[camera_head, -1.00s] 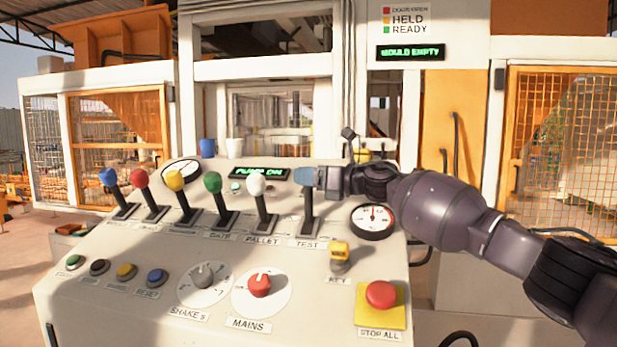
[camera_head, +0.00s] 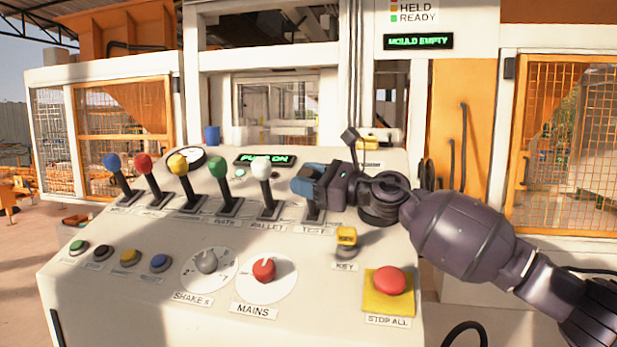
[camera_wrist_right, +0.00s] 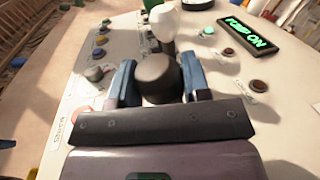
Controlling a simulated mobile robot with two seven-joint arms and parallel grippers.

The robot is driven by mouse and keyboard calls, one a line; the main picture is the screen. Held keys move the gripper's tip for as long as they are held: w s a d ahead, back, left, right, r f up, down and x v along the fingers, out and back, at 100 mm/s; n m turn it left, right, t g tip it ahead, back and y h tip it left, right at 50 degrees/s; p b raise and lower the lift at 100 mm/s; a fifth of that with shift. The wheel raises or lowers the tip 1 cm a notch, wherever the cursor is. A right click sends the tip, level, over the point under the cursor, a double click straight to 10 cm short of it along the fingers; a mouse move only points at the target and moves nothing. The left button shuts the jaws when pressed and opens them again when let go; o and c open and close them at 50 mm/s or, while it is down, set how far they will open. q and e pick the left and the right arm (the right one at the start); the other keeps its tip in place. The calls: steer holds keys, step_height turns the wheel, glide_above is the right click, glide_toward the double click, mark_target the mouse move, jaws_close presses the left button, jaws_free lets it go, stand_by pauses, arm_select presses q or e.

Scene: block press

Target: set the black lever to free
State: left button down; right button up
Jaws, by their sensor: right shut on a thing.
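The black lever stands at the TEST label, at the right end of the lever row. Its shaft (camera_head: 314,213) shows below my right gripper (camera_head: 308,186) in the head view. Its round black knob (camera_wrist_right: 157,76) shows between the blue-padded fingers of my right gripper (camera_wrist_right: 152,82) in the right wrist view. The gripper is shut on the knob. In the head view the fingers hide the knob. The lever's label reads TEST; no position marking for free can be read. My left gripper is not in view.
The white-knobbed PALLET lever (camera_head: 262,168) stands close left of my gripper, with the green-knobbed lever (camera_head: 218,167) beyond. The yellow KEY switch (camera_head: 346,237) and red STOP ALL button (camera_head: 390,280) lie below my right arm. The PUMP ON display (camera_wrist_right: 252,32) is lit.

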steer(key=shift+s+f+n, duration=0.2)
steer(key=shift+n, duration=0.1)
steer(key=shift+a, duration=0.1)
steer(key=o, duration=1.3)
steer(key=v, duration=1)
steer(key=shift+s+d+b, duration=0.2)
steer(key=shift+d+b, duration=0.2)
